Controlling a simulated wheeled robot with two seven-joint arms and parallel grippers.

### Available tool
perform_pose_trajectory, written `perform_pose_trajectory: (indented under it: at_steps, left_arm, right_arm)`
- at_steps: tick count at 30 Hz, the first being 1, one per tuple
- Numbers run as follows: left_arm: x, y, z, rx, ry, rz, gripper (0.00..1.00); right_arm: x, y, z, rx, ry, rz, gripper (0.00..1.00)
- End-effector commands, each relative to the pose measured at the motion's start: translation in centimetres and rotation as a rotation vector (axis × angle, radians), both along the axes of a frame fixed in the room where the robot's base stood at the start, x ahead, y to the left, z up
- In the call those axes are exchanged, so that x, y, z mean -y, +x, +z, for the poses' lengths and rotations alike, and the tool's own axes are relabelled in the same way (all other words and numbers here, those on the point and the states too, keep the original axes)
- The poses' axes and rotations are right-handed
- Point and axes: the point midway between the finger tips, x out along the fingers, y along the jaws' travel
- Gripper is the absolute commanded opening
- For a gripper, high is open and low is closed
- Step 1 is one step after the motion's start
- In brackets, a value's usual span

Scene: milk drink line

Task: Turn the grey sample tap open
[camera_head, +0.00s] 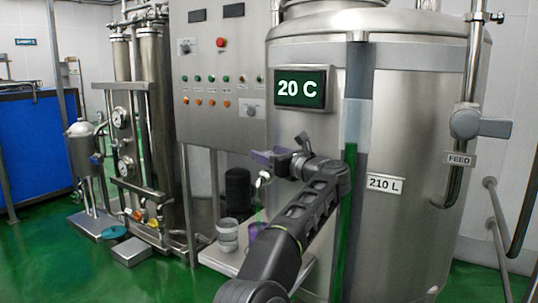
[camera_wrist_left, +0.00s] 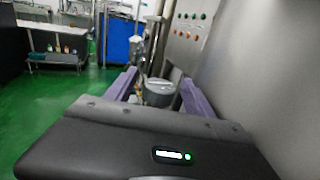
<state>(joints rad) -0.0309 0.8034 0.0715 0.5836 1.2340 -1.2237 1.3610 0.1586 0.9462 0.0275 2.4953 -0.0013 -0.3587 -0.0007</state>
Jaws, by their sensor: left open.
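My left gripper (camera_head: 272,165) is in front of the tank's lower left side, with its arm rising from the bottom of the head view. In the left wrist view its two purple fingers (camera_wrist_left: 160,92) are spread apart. A grey rounded thing (camera_wrist_left: 158,97) shows between and beyond them; I cannot tell whether it is the tap or touches a finger. In the head view a small pale metal fitting (camera_head: 263,180), possibly the grey sample tap, shows just below the fingers. The arm and gripper hide much of that area. My right gripper is not in view.
The steel tank (camera_head: 420,90) fills the right, with a grey feed valve handle (camera_head: 482,127) on its pipe. A control cabinet (camera_head: 220,80) stands behind. A low shelf (camera_head: 215,259) carries a grey cup (camera_head: 228,238) and a black cylinder (camera_head: 238,188).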

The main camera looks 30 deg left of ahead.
Motion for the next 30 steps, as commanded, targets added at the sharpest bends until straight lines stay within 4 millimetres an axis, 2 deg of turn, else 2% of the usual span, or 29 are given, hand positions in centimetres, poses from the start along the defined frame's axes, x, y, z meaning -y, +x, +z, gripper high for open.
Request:
perform_pose_trajectory:
  at_steps: [8, 21, 30]
  left_arm:
    - [0.8, -0.2, -0.2, 0.000, 0.000, -0.003, 0.62]
    - [6.8, -2.5, -0.1, -0.001, 0.000, -0.002, 0.62]
    - [7.3, -2.7, 0.0, 0.000, 0.000, 0.000, 0.62]
  right_arm:
    - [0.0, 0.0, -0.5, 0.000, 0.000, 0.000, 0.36]
    - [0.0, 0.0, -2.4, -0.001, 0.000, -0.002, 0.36]
    - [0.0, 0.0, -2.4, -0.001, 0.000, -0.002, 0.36]
